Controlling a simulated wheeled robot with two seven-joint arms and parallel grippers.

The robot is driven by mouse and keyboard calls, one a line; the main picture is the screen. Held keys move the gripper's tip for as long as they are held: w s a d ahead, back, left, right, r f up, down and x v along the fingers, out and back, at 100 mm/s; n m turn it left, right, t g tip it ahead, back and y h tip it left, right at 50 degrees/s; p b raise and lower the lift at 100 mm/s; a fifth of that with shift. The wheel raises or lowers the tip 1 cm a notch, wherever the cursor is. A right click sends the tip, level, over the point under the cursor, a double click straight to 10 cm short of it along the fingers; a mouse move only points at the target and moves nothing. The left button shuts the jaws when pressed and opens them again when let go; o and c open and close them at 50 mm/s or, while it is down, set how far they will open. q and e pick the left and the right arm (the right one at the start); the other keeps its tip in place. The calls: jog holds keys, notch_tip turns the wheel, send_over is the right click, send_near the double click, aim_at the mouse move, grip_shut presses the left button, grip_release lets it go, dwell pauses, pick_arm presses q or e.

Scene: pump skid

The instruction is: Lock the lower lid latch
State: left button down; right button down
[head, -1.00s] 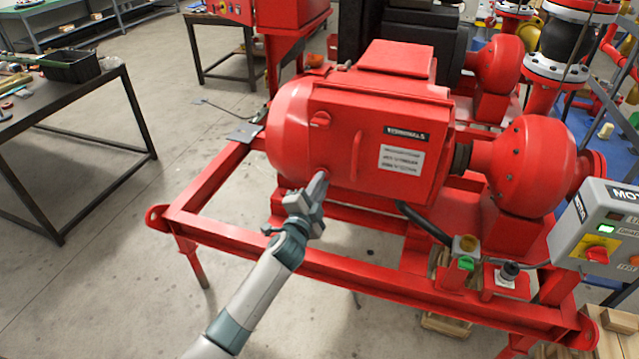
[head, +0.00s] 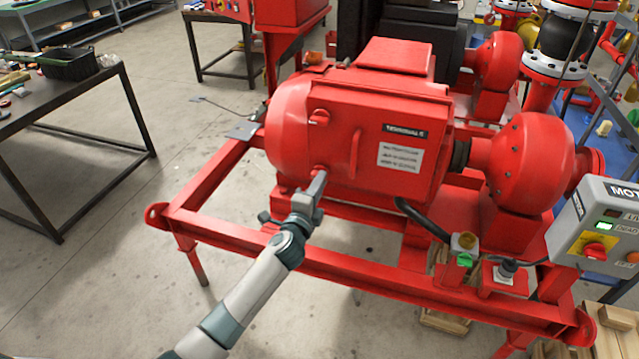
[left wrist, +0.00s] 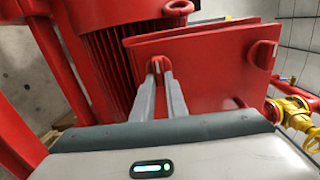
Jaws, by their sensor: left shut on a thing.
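The red terminal box lid (head: 385,165) faces me on the side of the motor, with a pull handle (head: 355,154) in its middle. The lower lid latch (head: 320,169) is a small red knob near the lid's lower left edge, mostly hidden by my gripper in the head view. My left gripper (head: 318,180) is shut on it; the left wrist view shows both fingertips (left wrist: 160,75) at the lower latch (left wrist: 156,62). My right gripper is out of view.
The red skid frame (head: 300,262) runs below and in front of the motor, under my left arm. A grey motor control box (head: 605,235) and a green-buttoned block (head: 464,258) are at the right. A dark workbench (head: 75,95) stands at the left, with clear floor between.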

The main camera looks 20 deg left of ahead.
pick_arm(q)
jog(key=c, duration=1.8)
grip_release()
jog(key=shift+o, duration=0.2)
jog(key=shift+s, duration=0.1)
jog(key=s+b, duration=0.3)
jog(key=s, duration=1.4)
jog(key=shift+a+b, duration=0.3)
jog(key=shift+b, duration=0.05)
jog(key=shift+s+f, duration=0.1)
jog(key=shift+f, duration=0.05)
